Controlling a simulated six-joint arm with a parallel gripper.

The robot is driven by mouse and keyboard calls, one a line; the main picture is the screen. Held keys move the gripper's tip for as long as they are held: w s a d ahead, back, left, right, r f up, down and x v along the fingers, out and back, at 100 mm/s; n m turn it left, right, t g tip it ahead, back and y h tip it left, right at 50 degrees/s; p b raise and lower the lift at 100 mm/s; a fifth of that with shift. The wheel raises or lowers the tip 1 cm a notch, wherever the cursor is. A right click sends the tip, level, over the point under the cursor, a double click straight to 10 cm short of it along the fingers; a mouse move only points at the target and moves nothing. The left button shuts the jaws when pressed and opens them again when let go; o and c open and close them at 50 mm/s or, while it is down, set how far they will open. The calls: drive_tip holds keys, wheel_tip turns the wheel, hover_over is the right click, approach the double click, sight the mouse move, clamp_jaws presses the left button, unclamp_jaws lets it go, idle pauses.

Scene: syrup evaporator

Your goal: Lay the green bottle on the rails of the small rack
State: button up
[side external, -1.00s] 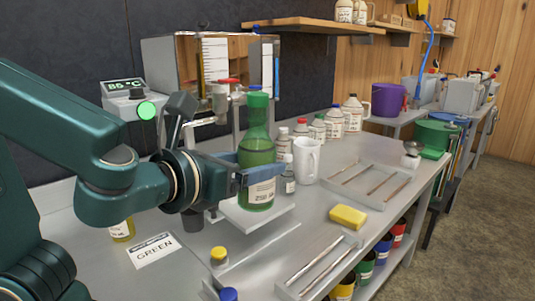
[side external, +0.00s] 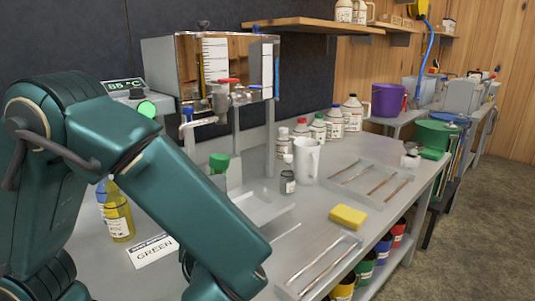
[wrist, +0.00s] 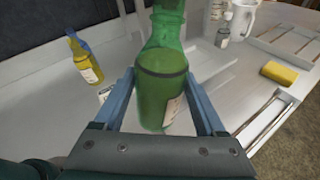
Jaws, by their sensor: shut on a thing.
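The green bottle (wrist: 160,100) stands between the two fingers of my gripper (wrist: 163,84) in the wrist view, and the gripper is shut on it. Its pale label faces lower right and its top is cut off by the frame. In the side view only its green cap (side external: 219,162) shows above my arm; my arm hides its body and my gripper. The small rack (side external: 318,268), a light tray with thin rails, lies at the front right of the bench, apart from the bottle. In the wrist view the small rack (wrist: 264,124) is to the right of the bottle. Its rails look empty.
A yellow sponge (side external: 348,217) lies between the small rack and a larger rack (side external: 370,186). A yellow bottle (side external: 117,212) and a GREEN card (side external: 153,252) are at left.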

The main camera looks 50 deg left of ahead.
drive_tip(key=s+f+n+g+y, duration=0.1)
drive_tip(key=s+f+n+g, duration=0.35)
drive_tip(key=g, duration=0.35)
drive_tip(key=s+d+f+n+g+h, duration=0.1)
drive_tip(key=d+f+n+g+h, duration=0.3)
drive_tip(key=d+n+g+h, duration=0.75)
drive_tip(key=w+a+r+n+t+h, duration=0.15)
drive_tip(key=w+n+t+h, duration=0.5)
drive_tip(key=w, duration=0.65)
drive_tip(key=w+a+n+t+h, duration=0.2)
drive_tip(key=w+n+t+h, duration=0.45)
drive_tip(key=w, duration=0.75)
drive_tip(key=shift+m+t+h, duration=0.6)
drive_tip(key=shift+t+h, duration=0.15)
drive_tip(key=shift+t, duration=0.1)
drive_tip(key=shift+d+f, duration=0.15)
drive_tip(key=shift+f, duration=1.4)
drive_tip(key=shift+d+f, duration=0.1)
drive_tip(key=shift+f, duration=1.4)
drive_tip(key=shift+f, duration=0.1)
